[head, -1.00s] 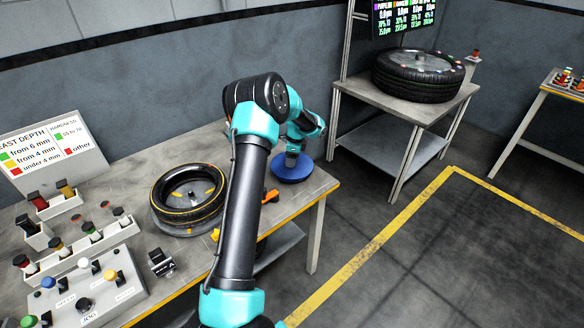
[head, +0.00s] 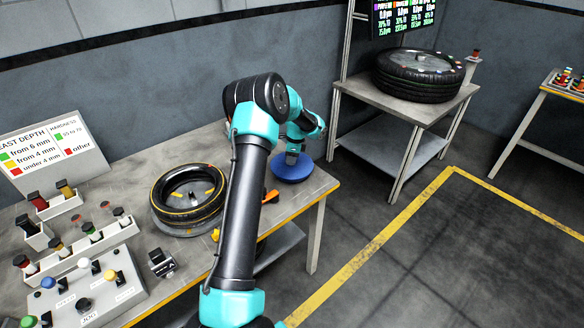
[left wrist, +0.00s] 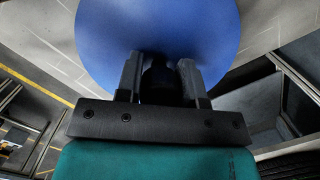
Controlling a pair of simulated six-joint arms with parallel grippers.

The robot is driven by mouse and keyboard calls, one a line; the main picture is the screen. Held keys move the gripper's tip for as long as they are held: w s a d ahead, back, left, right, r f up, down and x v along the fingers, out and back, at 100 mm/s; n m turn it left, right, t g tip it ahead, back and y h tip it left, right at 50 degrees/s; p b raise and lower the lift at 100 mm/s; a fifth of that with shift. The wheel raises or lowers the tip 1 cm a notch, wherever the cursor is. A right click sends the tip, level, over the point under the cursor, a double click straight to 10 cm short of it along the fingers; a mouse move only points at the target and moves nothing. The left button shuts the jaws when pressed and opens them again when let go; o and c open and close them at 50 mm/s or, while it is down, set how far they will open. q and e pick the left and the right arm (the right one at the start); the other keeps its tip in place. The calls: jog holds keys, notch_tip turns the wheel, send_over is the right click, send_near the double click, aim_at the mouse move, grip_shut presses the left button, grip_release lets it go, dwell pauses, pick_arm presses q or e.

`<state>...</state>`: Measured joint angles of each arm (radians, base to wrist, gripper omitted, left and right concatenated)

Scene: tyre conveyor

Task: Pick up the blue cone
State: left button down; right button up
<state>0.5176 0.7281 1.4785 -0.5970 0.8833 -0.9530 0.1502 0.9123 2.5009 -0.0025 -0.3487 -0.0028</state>
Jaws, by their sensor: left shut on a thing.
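The blue cone (head: 292,171) is a low, wide disc-like shape near the right end of the workbench (head: 318,188) in the head view. My left gripper (head: 291,154) is directly above it, pointing down. In the left wrist view the cone's round blue face (left wrist: 160,30) fills the top middle. There my left gripper's two fingers (left wrist: 160,80) are shut on a dark stub at the middle of the cone. I cannot tell whether the cone rests on the bench or is slightly raised. My right gripper is not in view.
A tyre (head: 188,194) with yellow marks lies on the bench left of my arm. Boxes of colored pieces (head: 92,237) and a button panel (head: 85,295) stand farther left. A second table (head: 405,105) bears a large tyre (head: 418,76). Bare floor lies to the right.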

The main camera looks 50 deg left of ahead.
pick_arm(q)
notch_tip(320, 180, up, 10)
jog(key=shift+r, duration=0.1)
dwell(0.6)
dwell(0.5)
